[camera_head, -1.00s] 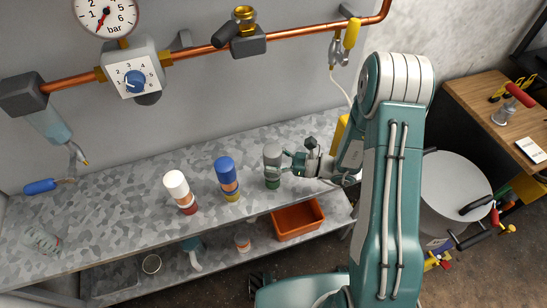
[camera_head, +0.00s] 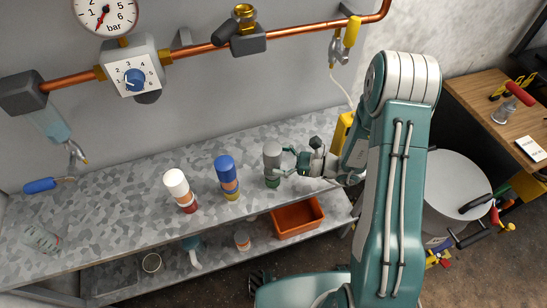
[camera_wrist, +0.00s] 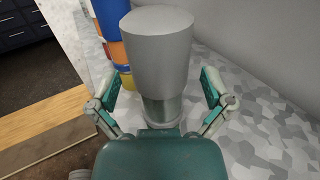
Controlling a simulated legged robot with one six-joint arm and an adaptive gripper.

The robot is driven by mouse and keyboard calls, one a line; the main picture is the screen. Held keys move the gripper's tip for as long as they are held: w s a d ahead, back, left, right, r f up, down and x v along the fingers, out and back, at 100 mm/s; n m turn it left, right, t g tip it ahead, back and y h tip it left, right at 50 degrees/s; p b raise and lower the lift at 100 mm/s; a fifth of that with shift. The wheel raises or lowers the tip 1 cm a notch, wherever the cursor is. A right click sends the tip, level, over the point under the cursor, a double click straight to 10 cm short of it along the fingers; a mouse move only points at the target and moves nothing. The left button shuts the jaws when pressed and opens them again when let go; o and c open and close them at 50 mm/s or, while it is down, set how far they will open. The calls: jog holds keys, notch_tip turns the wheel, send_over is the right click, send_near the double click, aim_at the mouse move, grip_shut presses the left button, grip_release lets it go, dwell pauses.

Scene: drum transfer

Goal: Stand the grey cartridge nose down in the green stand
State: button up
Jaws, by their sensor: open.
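The grey cartridge (camera_head: 272,153) stands upright in the green stand (camera_head: 272,180) on the metal bench. It also fills the middle of the wrist view (camera_wrist: 157,50), with its wide grey end up and its narrower lower part in front of my palm. My gripper (camera_head: 289,162) is just right of the cartridge in the head view. In the wrist view my gripper (camera_wrist: 160,92) is open, with one finger on each side of the cartridge and a visible gap on both sides. The cartridge's lower end is hidden in the stand.
A blue cartridge (camera_head: 225,166) stands left of the grey one, and a white cartridge (camera_head: 176,183) stands further left. An orange bin (camera_head: 298,217) sits on the lower shelf. The bench (camera_head: 110,210) is mostly clear at left. Copper piping (camera_head: 300,30) runs along the wall above.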

jog(key=v, duration=1)
jog(key=shift+d+f, duration=0.15)
jog(key=shift+d, duration=0.25)
jog(key=s+a+r+n+g+h, duration=0.4)
jog(key=s+r+n+g+h, duration=0.4)
jog(key=r+n, duration=0.45)
jog(key=s+d+r+n+t+h, duration=0.4)
jog(key=s+r+n+t+h, duration=0.4)
jog(key=r, duration=0.3)
jog(key=shift+d+r+t+h, duration=0.35)
jog(key=shift+t+h, duration=0.25)
jog(key=shift+h, duration=0.1)
